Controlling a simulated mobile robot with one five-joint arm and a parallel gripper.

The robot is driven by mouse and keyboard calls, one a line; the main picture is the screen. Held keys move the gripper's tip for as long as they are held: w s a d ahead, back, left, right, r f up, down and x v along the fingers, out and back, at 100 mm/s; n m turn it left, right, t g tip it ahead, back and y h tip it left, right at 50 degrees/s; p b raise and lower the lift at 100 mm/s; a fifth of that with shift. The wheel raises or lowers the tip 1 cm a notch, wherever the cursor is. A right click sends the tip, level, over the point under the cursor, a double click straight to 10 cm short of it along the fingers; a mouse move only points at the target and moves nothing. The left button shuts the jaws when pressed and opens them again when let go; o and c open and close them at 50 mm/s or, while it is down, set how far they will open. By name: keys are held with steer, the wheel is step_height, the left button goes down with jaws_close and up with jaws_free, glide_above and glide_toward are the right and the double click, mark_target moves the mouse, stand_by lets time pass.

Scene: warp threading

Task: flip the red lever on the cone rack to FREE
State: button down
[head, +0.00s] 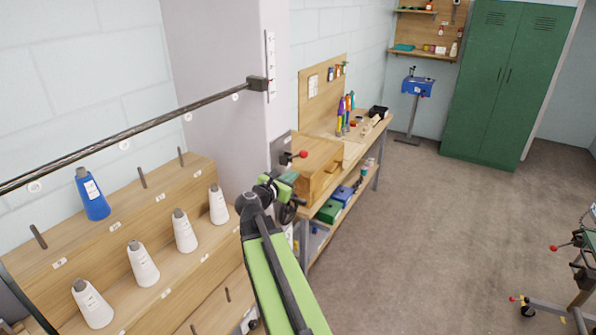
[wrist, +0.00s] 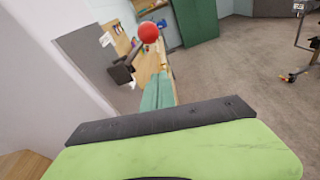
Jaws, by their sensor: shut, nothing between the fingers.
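The red lever's ball knob (head: 304,154) sticks out to the right of a dark bracket (head: 286,159) at the right end of the cone rack, by the pale pillar. In the wrist view the red ball (wrist: 148,32) is at the top centre, with its dark arm and bracket (wrist: 121,72) to the lower left. My gripper (head: 289,177) is shut and empty, just below the lever in the head view. Its green fingers (wrist: 160,88) point up the wrist view below the ball, with a visible gap. The lever's markings are not readable.
The wooden rack (head: 150,210) carries several white cones and a blue cone (head: 92,194) at left. A dark rod (head: 130,132) runs above it. A wooden workbench (head: 345,150) with tools stands behind my gripper. Open floor (head: 430,230) lies at right.

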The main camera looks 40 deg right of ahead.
steer(key=v, duration=0.4)
stand_by(0.4)
steer(key=w+a+f+m+y, duration=0.25)
steer(key=a+f, duration=0.35)
steer(key=a, duration=0.4)
steer(key=w+a+f+m+y, duration=0.15)
steer(key=a+f+y, duration=0.3)
steer(key=a, duration=0.65)
steer(key=s+a+f+m+g+y, duration=0.2)
steer(key=s+a+f+m+y, duration=0.2)
steer(key=a+m, duration=0.4)
steer(key=s+a+f+m+g+y, duration=0.3)
steer(key=a+m, duration=0.4)
steer(key=a, duration=0.3)
step_height(320, 180, down, 2)
steer(key=s+y, duration=0.1)
steer(key=s, duration=0.1)
steer(key=shift+s+a+m, duration=0.3)
steer(key=shift+a+m, duration=0.05)
steer(key=shift+m, duration=0.05)
steer(key=shift+f, duration=0.15)
